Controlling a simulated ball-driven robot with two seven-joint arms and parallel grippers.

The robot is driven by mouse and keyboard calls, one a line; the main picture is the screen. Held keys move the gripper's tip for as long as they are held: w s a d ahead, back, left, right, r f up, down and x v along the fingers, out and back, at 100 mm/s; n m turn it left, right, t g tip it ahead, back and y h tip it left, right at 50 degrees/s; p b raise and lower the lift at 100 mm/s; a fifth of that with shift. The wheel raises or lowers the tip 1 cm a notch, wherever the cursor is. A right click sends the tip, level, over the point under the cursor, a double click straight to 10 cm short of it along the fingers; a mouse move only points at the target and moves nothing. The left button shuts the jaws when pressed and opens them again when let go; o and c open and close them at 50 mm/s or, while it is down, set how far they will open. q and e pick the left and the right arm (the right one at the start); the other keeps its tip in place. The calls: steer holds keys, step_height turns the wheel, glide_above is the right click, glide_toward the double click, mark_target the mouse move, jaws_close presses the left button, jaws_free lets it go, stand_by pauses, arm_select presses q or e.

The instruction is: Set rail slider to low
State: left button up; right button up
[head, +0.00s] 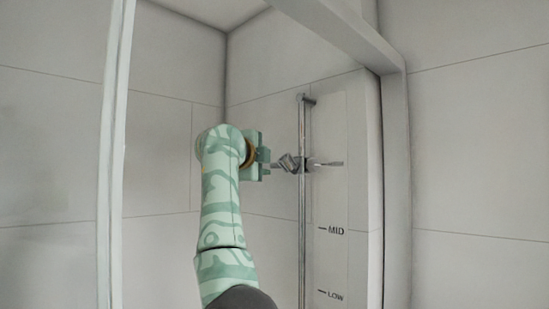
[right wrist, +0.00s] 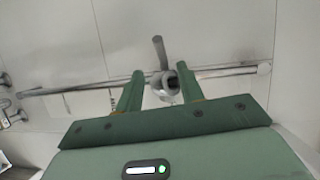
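A chrome vertical rail (head: 302,220) stands against the shower wall. Its slider (head: 288,162), with a small lever pointing right, sits on the rail well above the MID mark (head: 331,230). The LOW mark (head: 331,295) is near the bottom of the picture. My right gripper (head: 265,164) is just left of the slider at about its height, with a small gap seeming to remain. In the right wrist view my right gripper (right wrist: 160,72) has its green fingers apart, with the slider (right wrist: 166,86) showing between them; contact is not clear. My left gripper is not in view.
A pale scale panel (head: 335,190) lies beside the rail. A light frame post (head: 396,190) stands to the right, and another post (head: 115,150) to the left. The space below the slider along the rail looks clear.

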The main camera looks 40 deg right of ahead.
mark_target(276, 165)
steer(key=p+x, duration=0.4)
steer(key=x, duration=0.4)
steer(key=shift+w+d, duration=0.15)
steer(key=shift+d, duration=0.05)
jaws_close()
